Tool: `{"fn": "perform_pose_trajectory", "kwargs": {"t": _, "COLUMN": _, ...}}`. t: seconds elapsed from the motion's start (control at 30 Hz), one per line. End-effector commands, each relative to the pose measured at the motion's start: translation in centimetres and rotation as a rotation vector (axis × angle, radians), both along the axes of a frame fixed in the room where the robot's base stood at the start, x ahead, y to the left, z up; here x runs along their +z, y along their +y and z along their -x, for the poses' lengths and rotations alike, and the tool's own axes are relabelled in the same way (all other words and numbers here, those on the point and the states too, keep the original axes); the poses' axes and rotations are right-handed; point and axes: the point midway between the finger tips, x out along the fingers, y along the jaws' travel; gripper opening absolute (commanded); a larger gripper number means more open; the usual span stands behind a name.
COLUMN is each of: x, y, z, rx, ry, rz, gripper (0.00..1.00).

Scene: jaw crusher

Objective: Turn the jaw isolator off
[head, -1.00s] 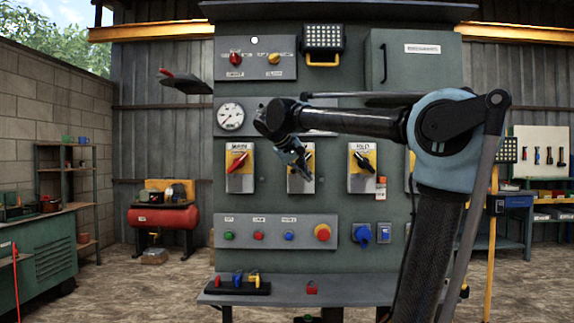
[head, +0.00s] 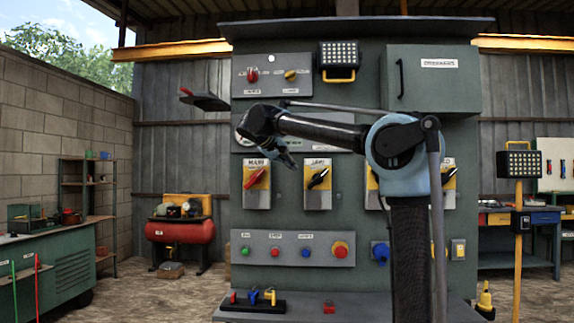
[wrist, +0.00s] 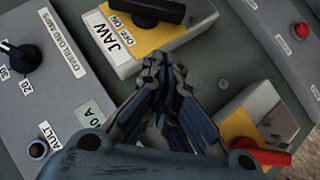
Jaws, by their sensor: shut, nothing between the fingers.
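The jaw isolator (head: 311,196) is a grey box with a yellow plate and a black rotary handle (head: 318,179), tilted from lower left to upper right in the head view. In the wrist view the box, labelled JAW (wrist: 112,36), has OFF/ON marks and its black handle (wrist: 145,9) is at the top edge, partly cut off. My gripper (head: 290,162) is shut and empty, just left of and above the jaw isolator in the head view. In the wrist view my gripper (wrist: 165,62) points toward the box's lower edge, apart from the handle; contact with the box cannot be judged.
The main isolator (head: 256,195) with a red handle is to the left; its red handle (wrist: 262,153) shows at lower right in the wrist view. My arm partly covers another isolator (head: 372,198) on the right. Below are a button strip (head: 262,256) and a shelf (head: 362,304).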

Motion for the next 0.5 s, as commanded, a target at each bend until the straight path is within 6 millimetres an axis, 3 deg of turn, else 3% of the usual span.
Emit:
{"fn": "perform_pose_trajectory", "kwargs": {"t": 0.27, "x": -2.5, "y": -2.6, "z": -3.5, "rx": -0.003, "ry": 0.0, "rz": 0.001, "gripper": 0.0}}
{"fn": "perform_pose_trajectory", "kwargs": {"t": 0.5, "x": -4.6, "y": -4.6, "z": -3.3, "rx": -0.001, "ry": 0.0, "rz": 0.001, "gripper": 0.0}}
